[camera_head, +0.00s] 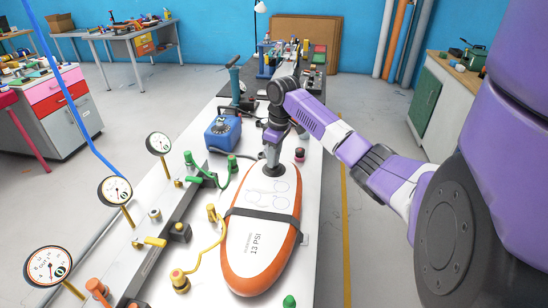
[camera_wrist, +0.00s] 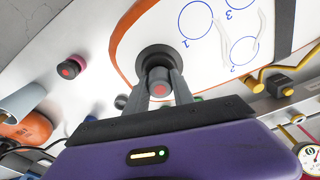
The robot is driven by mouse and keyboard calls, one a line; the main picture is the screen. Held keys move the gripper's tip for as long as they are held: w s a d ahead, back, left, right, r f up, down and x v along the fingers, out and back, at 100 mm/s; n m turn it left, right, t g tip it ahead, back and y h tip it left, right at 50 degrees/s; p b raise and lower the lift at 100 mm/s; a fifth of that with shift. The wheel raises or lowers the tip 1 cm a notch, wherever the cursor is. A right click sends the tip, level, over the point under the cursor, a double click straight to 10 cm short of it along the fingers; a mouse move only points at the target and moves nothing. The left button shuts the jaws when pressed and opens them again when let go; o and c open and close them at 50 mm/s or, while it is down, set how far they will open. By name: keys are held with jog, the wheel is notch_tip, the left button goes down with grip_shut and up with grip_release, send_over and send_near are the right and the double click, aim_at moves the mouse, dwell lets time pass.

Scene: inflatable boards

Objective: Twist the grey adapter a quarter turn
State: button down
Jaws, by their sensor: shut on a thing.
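The orange-rimmed white inflatable board (camera_head: 262,268) lies lengthwise on the white bench, with a dark strap across it and "13 PSI" on its face. My gripper (camera_head: 271,160) points down at the board's far end. In the wrist view my gripper (camera_wrist: 159,97) is shut on the grey adapter (camera_wrist: 158,75), a short cylinder with a red spot. The adapter sits over the dark round valve ring (camera_wrist: 155,54) in the board. How far it is turned, I cannot tell. In the head view my gripper hides most of it.
Three gauges (camera_head: 50,266) on posts stand left of the board, beside a dark rail with green and yellow fittings and hoses (camera_head: 211,212). A blue box (camera_head: 222,134) stands left of my gripper. A pink-and-black knob (camera_head: 299,154) is close on the right.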

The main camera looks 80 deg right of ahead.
jog(key=shift+r, duration=0.1)
jog(key=shift+r+p, duration=1.7)
jog(key=shift+p, duration=0.15)
notch_tip(320, 180, up, 4)
jog(key=p, duration=0.4)
